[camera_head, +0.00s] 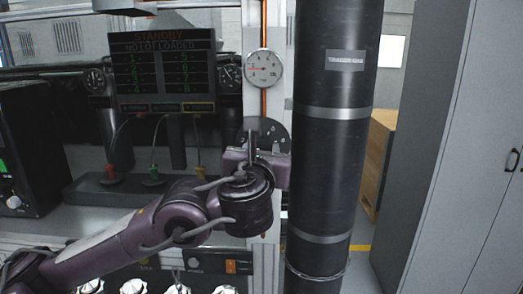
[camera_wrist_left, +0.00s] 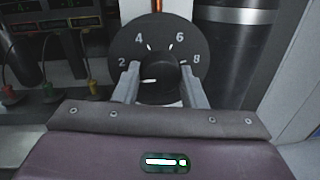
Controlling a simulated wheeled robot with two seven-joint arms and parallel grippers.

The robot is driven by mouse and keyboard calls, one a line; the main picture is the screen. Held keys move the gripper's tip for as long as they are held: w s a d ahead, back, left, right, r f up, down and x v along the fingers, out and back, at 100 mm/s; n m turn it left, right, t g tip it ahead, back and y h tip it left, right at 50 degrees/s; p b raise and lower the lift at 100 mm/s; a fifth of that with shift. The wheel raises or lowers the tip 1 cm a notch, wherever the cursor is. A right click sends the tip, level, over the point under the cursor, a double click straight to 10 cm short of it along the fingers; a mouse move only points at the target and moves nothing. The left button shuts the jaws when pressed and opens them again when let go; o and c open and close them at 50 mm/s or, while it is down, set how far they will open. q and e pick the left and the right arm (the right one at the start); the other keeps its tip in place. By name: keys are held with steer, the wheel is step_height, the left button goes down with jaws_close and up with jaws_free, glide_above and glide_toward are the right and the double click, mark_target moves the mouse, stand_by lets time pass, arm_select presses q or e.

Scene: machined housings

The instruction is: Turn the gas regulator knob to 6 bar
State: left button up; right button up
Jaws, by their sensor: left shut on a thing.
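The regulator knob (camera_wrist_left: 158,76) is black and round, on a dark dial plate (camera_wrist_left: 126,45) marked 2, 4, 6 and 8. A white mark on the knob points left and slightly down, below the 2. My left gripper (camera_wrist_left: 162,84) has one finger on each side of the knob and is shut on it. In the head view the dial plate (camera_head: 273,130) shows partly behind my left gripper (camera_head: 252,146), which hides the knob. A round white gauge (camera_head: 262,69) with a red needle pointing left sits above the dial. My right gripper is out of view.
A thick black gas cylinder (camera_head: 330,160) stands just right of the gripper. A display panel (camera_head: 163,70) reading STANDBY hangs to the left. Red, green and yellow fittings sit on the bench at left, and a grey cabinet (camera_head: 455,150) stands at far right.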

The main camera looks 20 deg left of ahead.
arm_select(q)
steer(key=shift+r+m+p, duration=0.15)
steer(key=shift+m+p, duration=0.6)
steer(key=shift+m, duration=0.25)
steer(key=m+p, duration=0.2)
steer(key=m, duration=0.1)
steer(key=shift+m, duration=0.3)
steer(key=m+g+p, duration=0.1)
steer(key=m+p, duration=0.3)
steer(key=m, duration=0.2)
steer(key=shift+r, duration=0.1)
steer(key=m+p, duration=0.5)
steer(key=shift+d+m+y+p, duration=0.1)
steer(key=shift+m+y+p, duration=0.2)
steer(key=shift+m+y, duration=0.1)
steer(key=m+p, duration=0.3)
steer(key=shift+m, duration=0.3)
steer(key=shift+f+m+y+p, duration=0.2)
steer(key=shift+m+y+p, duration=0.2)
steer(key=shift+m+p, duration=0.2)
steer(key=shift+f, duration=0.1)
